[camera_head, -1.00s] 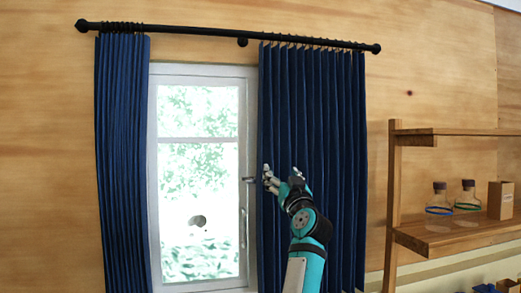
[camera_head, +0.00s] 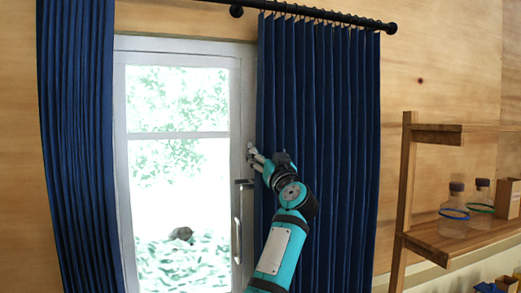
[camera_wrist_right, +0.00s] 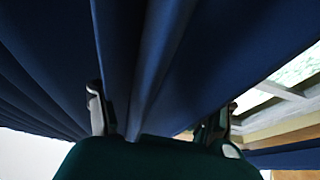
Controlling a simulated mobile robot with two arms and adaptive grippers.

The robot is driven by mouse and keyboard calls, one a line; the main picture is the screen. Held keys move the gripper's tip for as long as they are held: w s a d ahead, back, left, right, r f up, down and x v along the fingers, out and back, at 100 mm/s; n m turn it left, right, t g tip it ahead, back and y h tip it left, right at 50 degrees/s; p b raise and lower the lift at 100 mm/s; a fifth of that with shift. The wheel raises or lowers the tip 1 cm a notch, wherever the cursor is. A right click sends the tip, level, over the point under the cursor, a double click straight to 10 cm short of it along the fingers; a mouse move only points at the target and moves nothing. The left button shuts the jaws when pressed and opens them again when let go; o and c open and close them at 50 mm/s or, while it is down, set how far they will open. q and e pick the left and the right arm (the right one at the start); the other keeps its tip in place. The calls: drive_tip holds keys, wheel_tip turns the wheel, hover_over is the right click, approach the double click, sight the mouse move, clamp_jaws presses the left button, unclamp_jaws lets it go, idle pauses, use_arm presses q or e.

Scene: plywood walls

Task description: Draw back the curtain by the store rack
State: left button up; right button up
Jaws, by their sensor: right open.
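The blue right curtain (camera_head: 335,150), beside the wooden store rack (camera_head: 405,190), hangs from a black rod (camera_head: 300,10) and covers the wall right of the window. My right gripper (camera_head: 254,158) is at the curtain's left edge, in front of the window frame. In the wrist view the open fingers (camera_wrist_right: 165,115) stand apart, with folds of the blue curtain (camera_wrist_right: 150,50) between and above them. I cannot tell whether the fingers touch the cloth. My left gripper is not in view.
A second blue curtain (camera_head: 75,140) hangs left of the white window (camera_head: 180,180). The window handle (camera_head: 237,240) is just below my right gripper. Bottles (camera_head: 454,210) and a small wooden box (camera_head: 508,198) stand on the rack's shelf at the right.

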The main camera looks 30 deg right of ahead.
drive_tip(key=shift+s+r, duration=0.25)
drive_tip(key=shift+s, duration=0.25)
drive_tip(key=shift+c, duration=1.4)
drive_tip(key=shift+w, duration=0.1)
drive_tip(key=c, duration=0.5)
drive_tip(key=shift+f, duration=0.1)
clamp_jaws()
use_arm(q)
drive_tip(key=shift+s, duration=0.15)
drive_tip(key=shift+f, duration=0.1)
use_arm(e)
drive_tip(key=shift+d, duration=0.1)
